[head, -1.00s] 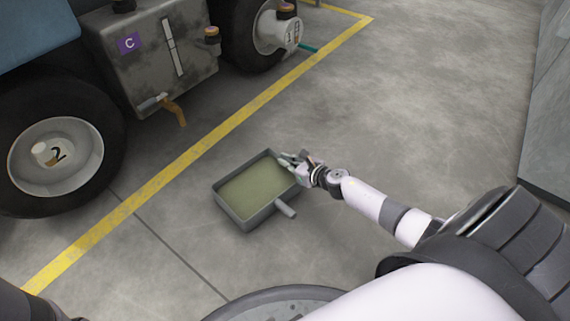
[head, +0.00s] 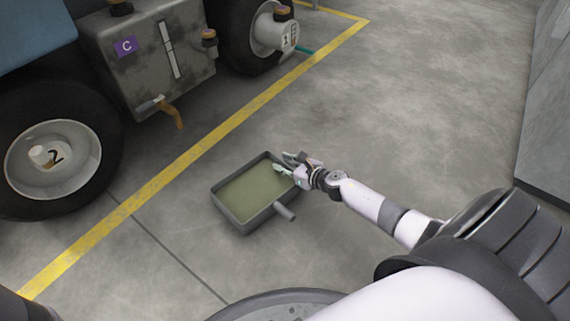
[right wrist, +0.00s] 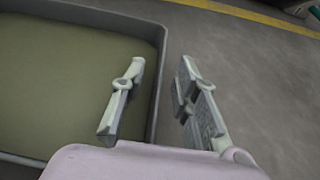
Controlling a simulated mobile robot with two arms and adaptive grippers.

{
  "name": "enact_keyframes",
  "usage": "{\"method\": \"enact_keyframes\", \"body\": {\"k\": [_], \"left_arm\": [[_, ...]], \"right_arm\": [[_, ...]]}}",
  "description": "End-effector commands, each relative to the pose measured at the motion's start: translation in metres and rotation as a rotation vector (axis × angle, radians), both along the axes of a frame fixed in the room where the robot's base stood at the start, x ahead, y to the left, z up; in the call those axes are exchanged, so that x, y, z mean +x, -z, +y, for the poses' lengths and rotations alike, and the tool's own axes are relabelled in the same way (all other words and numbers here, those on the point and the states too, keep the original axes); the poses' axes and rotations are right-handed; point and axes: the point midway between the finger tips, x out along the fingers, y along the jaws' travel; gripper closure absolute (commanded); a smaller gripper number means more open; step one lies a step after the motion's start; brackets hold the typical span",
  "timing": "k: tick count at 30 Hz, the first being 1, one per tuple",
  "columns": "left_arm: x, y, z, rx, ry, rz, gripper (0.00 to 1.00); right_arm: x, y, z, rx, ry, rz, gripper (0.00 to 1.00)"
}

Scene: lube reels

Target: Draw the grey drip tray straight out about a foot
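The grey drip tray (head: 227,214) lies on the floor, holding a flat layer of murky green liquid. Its short handle (head: 285,211) sticks out toward the lower right. My right gripper (head: 280,161) is at the tray's right-hand wall, near the far corner. In the right wrist view the open fingers (right wrist: 162,62) show one over the inside of the tray and one outside, with the tray wall (right wrist: 155,95) between them. A gap shows beside the wall, and I cannot tell whether either finger touches it. My left gripper is out of view.
A yellow floor line (head: 190,153) runs behind the tray. Beyond it stands a vehicle with wheels (head: 60,165) and a stained grey tank (head: 150,60) with an orange-brown spout (head: 173,112). Bare floor lies around the tray. A grey wall (head: 550,120) stands at right.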

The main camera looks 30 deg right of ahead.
Motion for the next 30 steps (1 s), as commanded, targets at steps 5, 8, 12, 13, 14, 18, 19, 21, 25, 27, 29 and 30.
{"method": "enact_keyframes", "body": {"k": [5,8,12,13,14,18,19,21,25,27,29,30], "left_arm": [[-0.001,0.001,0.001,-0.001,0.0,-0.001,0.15],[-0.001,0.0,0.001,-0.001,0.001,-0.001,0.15],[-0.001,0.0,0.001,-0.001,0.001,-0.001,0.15],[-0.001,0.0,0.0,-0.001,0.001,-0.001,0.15],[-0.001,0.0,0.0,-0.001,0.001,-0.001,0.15],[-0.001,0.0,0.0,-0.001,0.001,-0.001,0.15],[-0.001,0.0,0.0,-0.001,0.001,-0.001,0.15],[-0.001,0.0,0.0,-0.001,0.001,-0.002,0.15],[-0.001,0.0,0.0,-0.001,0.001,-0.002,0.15],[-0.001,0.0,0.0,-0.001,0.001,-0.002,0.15],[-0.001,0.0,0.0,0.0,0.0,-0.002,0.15],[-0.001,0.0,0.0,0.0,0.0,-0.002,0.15]], "right_arm": [[-0.001,0.0,0.0,0.0,0.0,0.0,0.72],[-0.007,-0.002,-0.002,-0.002,-0.001,0.001,0.72],[-0.024,-0.009,-0.005,-0.005,-0.003,0.002,0.72],[-0.029,-0.011,-0.005,-0.004,-0.004,0.002,0.72],[-0.035,-0.012,-0.006,-0.004,-0.002,0.003,0.72],[-0.06,-0.023,-0.01,-0.003,-0.003,0.004,0.72],[-0.065,-0.025,-0.011,0.0,-0.001,0.004,0.72],[-0.075,-0.029,-0.013,0.0,-0.001,0.004,0.72],[-0.092,-0.037,-0.016,0.002,0.0,0.002,0.72],[-0.098,-0.04,-0.018,0.001,-0.001,0.002,0.72],[-0.102,-0.042,-0.018,0.001,0.0,0.001,0.72],[-0.105,-0.043,-0.019,0.001,-0.001,0.002,0.72]]}}
